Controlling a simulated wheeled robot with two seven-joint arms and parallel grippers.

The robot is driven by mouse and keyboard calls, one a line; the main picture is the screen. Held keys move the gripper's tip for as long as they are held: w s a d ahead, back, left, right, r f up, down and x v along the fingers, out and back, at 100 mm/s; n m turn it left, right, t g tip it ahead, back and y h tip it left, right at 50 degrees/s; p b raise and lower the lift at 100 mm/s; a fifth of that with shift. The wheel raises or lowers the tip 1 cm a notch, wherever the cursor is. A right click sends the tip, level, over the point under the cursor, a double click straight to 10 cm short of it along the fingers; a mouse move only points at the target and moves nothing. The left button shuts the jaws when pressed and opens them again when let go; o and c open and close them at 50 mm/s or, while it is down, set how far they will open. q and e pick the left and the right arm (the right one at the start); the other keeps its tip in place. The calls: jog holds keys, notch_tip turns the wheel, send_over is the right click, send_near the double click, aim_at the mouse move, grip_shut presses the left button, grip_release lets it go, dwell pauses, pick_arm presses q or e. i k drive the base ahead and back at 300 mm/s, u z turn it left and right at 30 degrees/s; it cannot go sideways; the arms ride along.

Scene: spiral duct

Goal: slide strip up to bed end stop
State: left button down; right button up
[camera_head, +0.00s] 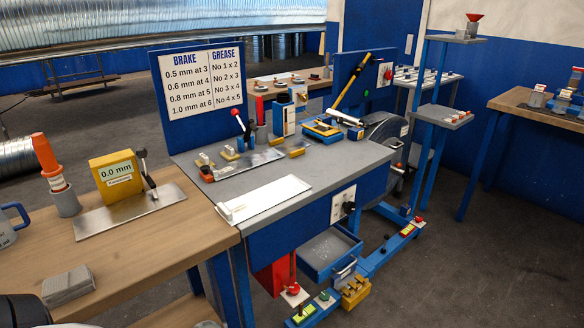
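A thin silver metal strip (250,165) lies flat on the grey bench top, with small brass-coloured and pale blocks (230,152) close to it. An orange-tipped piece (206,174) sits at its left end. Nearer the front edge lies a white flat plate (265,198) with a raised left end. A second shiny metal sheet (130,212) lies on the wooden table beside the yellow 0.0 mm gauge (116,176). Which part is the bed end stop, and whether the strip touches it, I cannot tell. Neither gripper shows; only a piece of my arm appears at bottom left.
A blue sign board (208,88) stands behind the bench. A grey block (68,287), mug (10,225) and orange-topped cylinder (56,172) stand on the wooden table. A drawer (328,252) hangs open below.

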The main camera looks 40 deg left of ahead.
aim_at(234, 168)
jog(key=z, duration=0.4)
jog(key=i, duration=0.95)
jog(key=u, duration=1.5)
